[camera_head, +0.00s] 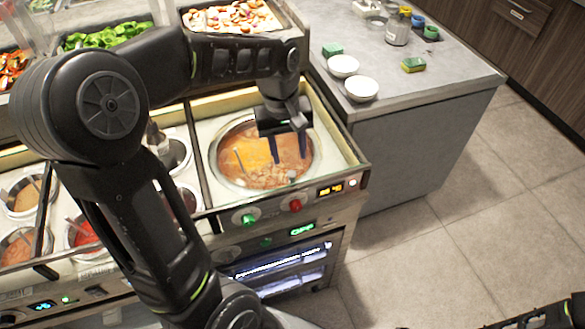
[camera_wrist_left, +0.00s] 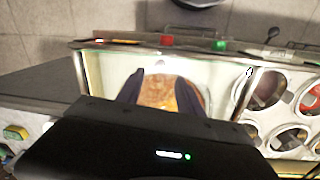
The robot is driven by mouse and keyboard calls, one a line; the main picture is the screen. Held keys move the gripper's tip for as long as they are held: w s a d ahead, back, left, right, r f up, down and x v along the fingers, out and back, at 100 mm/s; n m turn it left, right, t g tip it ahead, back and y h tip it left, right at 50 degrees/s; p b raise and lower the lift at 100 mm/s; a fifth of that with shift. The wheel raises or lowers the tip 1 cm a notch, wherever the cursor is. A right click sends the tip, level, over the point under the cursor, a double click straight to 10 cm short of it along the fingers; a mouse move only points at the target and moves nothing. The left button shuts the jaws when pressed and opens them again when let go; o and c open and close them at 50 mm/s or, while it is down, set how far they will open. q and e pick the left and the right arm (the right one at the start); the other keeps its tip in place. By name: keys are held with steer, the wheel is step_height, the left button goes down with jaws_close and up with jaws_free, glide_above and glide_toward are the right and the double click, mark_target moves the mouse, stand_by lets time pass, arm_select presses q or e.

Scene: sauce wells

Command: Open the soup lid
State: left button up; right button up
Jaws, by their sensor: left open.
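The soup well (camera_head: 225,178) is a round steel-rimmed pot of orange-brown soup in the counter, below my left gripper in the head view. A small grey knob-like piece (camera_head: 292,175) shows over the soup near the right finger. Whether a clear lid covers the soup is hard to tell. My left gripper (camera_head: 288,160) is open, its two dark fingers pointing down over the soup with nothing seen between them. In the left wrist view the fingers (camera_wrist_left: 165,88) stand on either side of the soup (camera_wrist_left: 158,92).
Smaller sauce wells (camera_head: 25,195) lie left of the soup, partly behind my left arm. A food tray (camera_head: 235,18) is behind. White bowls (camera_head: 361,88) and sponges (camera_head: 413,65) sit on the grey counter (camera_head: 440,85) at right. Knobs (camera_head: 295,205) line the front edge. The floor at right is clear.

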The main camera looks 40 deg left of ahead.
mark_target(291, 173)
arm_select(q)
steer(key=f, duration=0.7)
steer(key=shift+w+d+f+p, duration=0.15)
steer(key=shift+d+p, duration=0.1)
steer(key=shift+p, duration=0.15)
steer(key=shift+c, duration=0.5)
jaws_close()
stand_by(0.5)
